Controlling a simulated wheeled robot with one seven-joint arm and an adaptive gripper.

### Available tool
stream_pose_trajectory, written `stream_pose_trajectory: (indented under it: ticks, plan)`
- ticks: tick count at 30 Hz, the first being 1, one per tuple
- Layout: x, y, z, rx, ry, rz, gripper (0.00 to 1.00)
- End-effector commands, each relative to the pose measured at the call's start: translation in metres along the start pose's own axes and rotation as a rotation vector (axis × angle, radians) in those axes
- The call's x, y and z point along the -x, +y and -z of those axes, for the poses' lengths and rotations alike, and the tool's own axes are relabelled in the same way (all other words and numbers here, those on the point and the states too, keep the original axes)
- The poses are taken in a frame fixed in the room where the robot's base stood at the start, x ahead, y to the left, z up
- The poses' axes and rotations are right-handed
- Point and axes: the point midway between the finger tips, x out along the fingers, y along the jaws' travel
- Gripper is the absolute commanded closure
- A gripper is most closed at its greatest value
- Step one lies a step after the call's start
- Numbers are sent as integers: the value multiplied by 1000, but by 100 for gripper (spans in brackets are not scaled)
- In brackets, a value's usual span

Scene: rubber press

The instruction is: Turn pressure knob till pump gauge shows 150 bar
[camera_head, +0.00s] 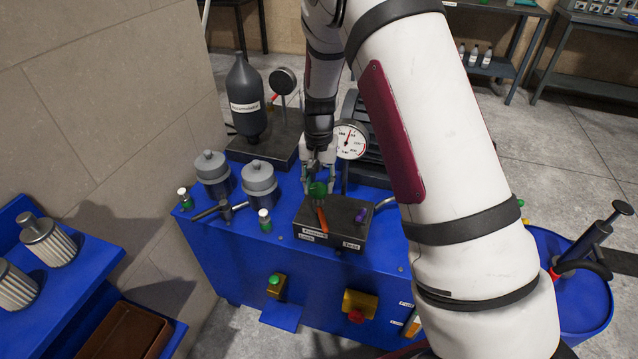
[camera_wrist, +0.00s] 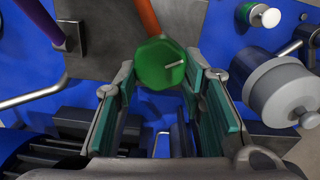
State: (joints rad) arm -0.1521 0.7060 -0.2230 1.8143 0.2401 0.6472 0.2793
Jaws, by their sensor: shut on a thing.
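The green pressure knob (camera_head: 317,189) sits at the back of the grey block (camera_head: 343,234) on the blue pump unit. My gripper (camera_head: 320,178) reaches down from above and is shut on this knob. In the wrist view the faceted green knob (camera_wrist: 160,64) lies between the green-padded fingertips of my gripper (camera_wrist: 160,80), with a small pin on its face. The round white pump gauge (camera_head: 350,140) stands just behind and right of my gripper. Its needle shows, but the scale is too small to read.
Grey cylinders (camera_head: 259,181) stand to the left, a black accumulator bottle (camera_head: 246,100) behind. A blue drum (camera_head: 575,290) with a hand pump is at the right.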

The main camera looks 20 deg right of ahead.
Motion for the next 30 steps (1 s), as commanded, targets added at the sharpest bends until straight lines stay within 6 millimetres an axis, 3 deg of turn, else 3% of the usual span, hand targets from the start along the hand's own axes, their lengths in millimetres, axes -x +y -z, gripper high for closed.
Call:
stream_pose_trajectory:
  ticks: [12, 30]
  plan:
    - [0, -2, 0, 217, -1, 1, 91]
    - [0, -2, -1, 256, -1, 0, 91]
